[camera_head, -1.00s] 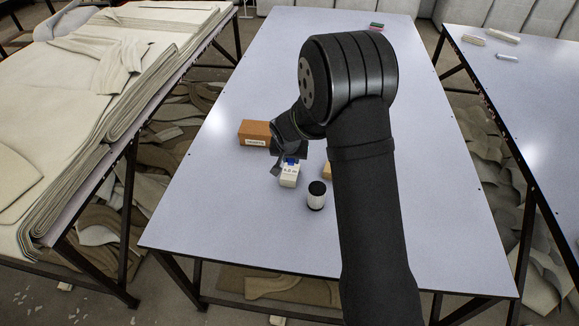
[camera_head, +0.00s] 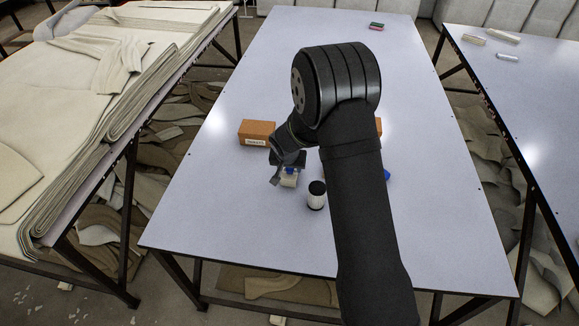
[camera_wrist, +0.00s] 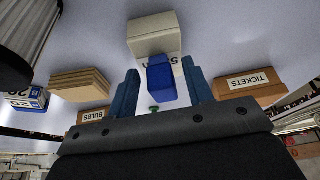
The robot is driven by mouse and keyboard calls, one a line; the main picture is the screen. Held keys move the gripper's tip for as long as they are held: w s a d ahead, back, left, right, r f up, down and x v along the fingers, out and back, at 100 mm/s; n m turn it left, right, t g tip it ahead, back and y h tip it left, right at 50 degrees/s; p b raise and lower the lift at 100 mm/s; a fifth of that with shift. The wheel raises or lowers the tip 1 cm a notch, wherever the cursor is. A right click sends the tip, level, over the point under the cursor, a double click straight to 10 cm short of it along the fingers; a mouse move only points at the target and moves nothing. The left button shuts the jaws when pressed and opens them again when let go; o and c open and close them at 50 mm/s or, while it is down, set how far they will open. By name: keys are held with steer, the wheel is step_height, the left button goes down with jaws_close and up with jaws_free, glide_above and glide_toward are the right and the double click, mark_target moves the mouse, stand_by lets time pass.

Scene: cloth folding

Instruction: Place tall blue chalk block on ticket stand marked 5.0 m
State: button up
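The blue chalk block (camera_head: 290,170) is at the cream ticket stand (camera_head: 288,181), below my gripper (camera_head: 283,172). In the wrist view the blue block (camera_wrist: 160,82) lies between my two fingers, with narrow gaps visible on both sides. The stand (camera_wrist: 153,32) is behind it there, its label upside down and partly covered; a 5 and an m can be read. My gripper (camera_wrist: 160,85) looks open around the block. Whether the block's base touches the stand is hidden.
A black-topped white cylinder (camera_head: 316,197) stands close right of the stand. An orange TICKETS box (camera_head: 257,132) is behind left. The wrist view shows a tan stack (camera_wrist: 80,86), a BULBS box (camera_wrist: 95,115) and a blue-and-white labelled block (camera_wrist: 27,98). The table front is clear.

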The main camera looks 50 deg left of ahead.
steer(key=v, duration=1.2)
steer(key=shift+r, duration=0.2)
steer(key=shift+f, duration=0.1)
steer(key=x, duration=1.1)
steer(key=shift+w+a+f, duration=0.1)
steer(key=shift+f, duration=0.25)
steer(key=shift+w+a+r, duration=0.1)
steer(key=shift+a+r, duration=0.05)
steer(key=shift+r, duration=1.4)
